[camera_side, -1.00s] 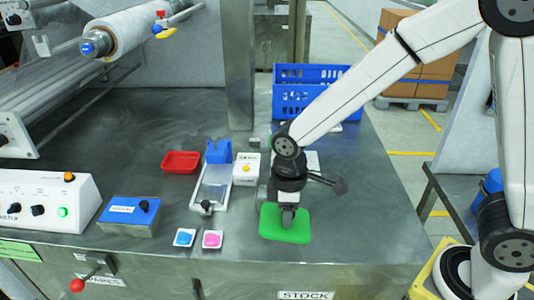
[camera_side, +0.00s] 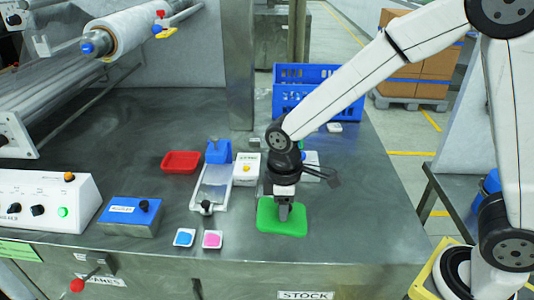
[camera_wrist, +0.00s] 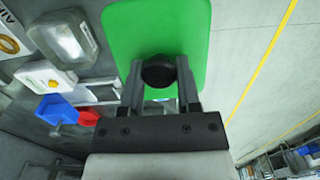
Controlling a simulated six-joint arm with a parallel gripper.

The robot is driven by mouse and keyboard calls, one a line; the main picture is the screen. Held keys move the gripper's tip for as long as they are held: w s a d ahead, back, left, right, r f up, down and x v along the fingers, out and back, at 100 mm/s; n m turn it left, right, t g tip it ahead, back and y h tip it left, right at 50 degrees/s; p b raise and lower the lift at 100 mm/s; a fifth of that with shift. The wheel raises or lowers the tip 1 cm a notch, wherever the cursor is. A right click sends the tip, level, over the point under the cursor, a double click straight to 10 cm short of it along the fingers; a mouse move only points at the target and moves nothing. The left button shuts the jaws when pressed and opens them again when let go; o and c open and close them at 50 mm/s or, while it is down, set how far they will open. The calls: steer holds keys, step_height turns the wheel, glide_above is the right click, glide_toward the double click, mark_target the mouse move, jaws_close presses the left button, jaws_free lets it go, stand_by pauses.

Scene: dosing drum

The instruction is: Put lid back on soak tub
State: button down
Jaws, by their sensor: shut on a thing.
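The green lid (camera_side: 268,222) is a flat rectangle with rounded corners at the front right of the steel bench. In the wrist view the lid (camera_wrist: 130,30) fills the top middle, and its round black knob (camera_wrist: 158,72) sits between my fingers. My gripper (camera_side: 284,212) points down from above the lid and is shut on this knob. I cannot tell from these views how far the lid is above the bench.
Two small dishes, blue (camera_side: 184,237) and pink (camera_side: 212,239), stand left of the lid. Further left is a blue box (camera_side: 130,216) with a black knob. The bench's right edge is close.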

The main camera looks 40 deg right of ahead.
steer(key=w+d+g+h, duration=0.1)
steer(key=w+d, duration=1)
steer(key=w, duration=0.4)
steer(key=shift+f+g, duration=0.3)
steer(key=shift+f, duration=0.15)
steer(key=shift+a+f, duration=0.1)
steer(key=shift+f, duration=0.05)
steer(key=shift+f, duration=3)
steer(key=shift+f, duration=0.65)
stand_by(0.4)
jaws_free()
